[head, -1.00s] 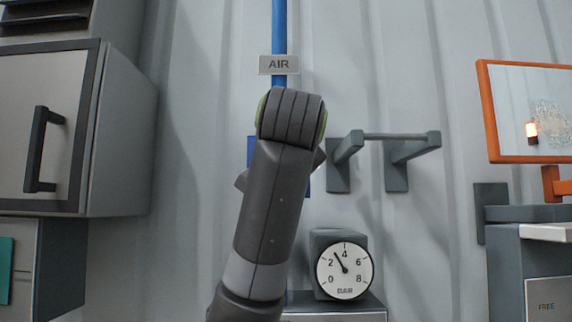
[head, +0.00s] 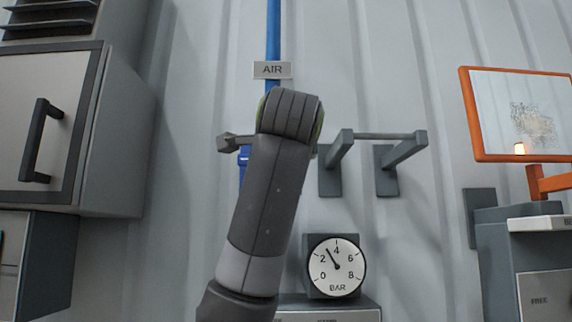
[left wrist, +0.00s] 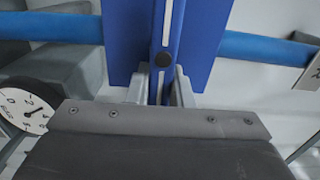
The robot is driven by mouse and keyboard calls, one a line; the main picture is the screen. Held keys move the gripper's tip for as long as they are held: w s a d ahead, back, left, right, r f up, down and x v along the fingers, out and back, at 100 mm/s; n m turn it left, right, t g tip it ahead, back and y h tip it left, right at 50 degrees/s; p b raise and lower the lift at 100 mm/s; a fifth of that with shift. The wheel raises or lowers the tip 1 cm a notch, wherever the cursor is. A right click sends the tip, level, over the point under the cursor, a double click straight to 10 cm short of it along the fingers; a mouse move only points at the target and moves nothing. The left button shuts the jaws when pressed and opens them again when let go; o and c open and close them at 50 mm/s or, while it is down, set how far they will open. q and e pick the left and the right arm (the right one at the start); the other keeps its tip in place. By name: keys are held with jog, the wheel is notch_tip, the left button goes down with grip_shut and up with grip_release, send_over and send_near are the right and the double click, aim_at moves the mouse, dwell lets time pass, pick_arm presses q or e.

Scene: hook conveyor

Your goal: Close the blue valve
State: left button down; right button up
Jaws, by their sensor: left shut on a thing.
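The blue valve (left wrist: 203,45) sits on the blue air pipe (left wrist: 265,48) in the left wrist view. Its blue lever (left wrist: 167,35), with a white stripe, lies across the pipe. My left gripper (left wrist: 160,90) is shut on the lever, one finger on each side. In the head view my left arm covers most of the valve; only a blue edge (head: 243,162) shows to its left, below the AIR label (head: 272,70) on the pipe (head: 273,30). My right gripper is in neither view.
A pressure gauge (head: 336,267) reads about 3 bar below the valve. Grey wall brackets with a rail (head: 375,136) stand close to the right of my arm. A cabinet (head: 110,130) is at left, an orange-framed screen (head: 515,115) at right.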

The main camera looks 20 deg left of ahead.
pick_arm(q)
jog(key=shift+f, duration=0.2)
dwell(0.4)
jog(key=c, duration=1.3)
grip_release()
jog(key=shift+d+r, duration=0.1)
jog(key=shift+s, duration=0.15)
jog(key=b+v, duration=0.7)
jog(key=v, duration=1)
jog(key=shift+s+r+b, duration=0.1)
jog(key=shift+b, duration=0.3)
